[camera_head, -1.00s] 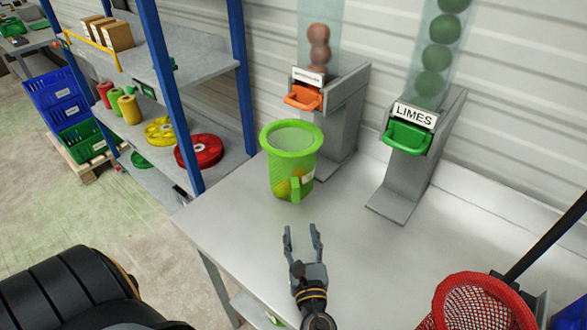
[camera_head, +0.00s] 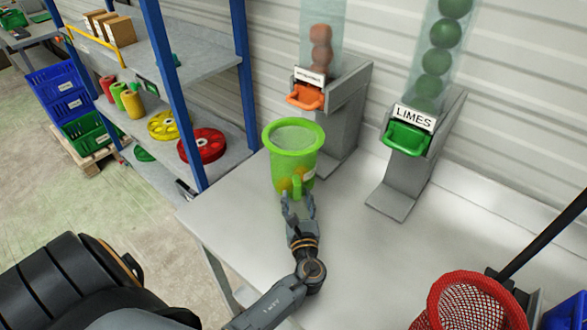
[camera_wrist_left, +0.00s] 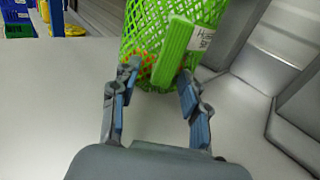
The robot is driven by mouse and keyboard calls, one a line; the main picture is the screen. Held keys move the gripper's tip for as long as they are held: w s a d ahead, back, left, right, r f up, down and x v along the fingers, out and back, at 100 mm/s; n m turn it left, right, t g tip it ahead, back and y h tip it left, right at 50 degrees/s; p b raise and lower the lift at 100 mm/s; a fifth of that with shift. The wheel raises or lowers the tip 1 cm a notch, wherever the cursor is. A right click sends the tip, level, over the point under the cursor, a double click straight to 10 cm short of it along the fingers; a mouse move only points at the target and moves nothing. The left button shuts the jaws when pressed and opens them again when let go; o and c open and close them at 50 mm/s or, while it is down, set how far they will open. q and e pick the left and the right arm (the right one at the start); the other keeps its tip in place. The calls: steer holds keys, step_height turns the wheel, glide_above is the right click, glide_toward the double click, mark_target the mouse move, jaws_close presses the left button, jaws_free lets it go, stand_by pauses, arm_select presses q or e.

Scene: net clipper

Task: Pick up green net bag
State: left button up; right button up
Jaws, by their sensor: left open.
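The green net bag (camera_head: 290,160) stands upright on the metal table (camera_head: 345,250), with a round rim and a small handle tab at its front. Some orange and yellow contents show through its lower mesh. My left gripper (camera_head: 298,203) is open just in front of the bag. In the left wrist view, the fingers of the left gripper (camera_wrist_left: 158,85) are apart, with the bag's green tab (camera_wrist_left: 174,52) at and just beyond the fingertips. The green net bag (camera_wrist_left: 150,30) fills the upper middle there. I cannot tell whether the fingers touch it. My right gripper is not seen.
An orange-handled dispenser (camera_head: 335,110) stands behind the bag, and a limes dispenser (camera_head: 420,150) stands to its right. A red net (camera_head: 475,303) is at the lower right. A blue-post shelf (camera_head: 185,140) stands at the left. The table's middle is clear.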

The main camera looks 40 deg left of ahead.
arm_select(q)
jaws_close()
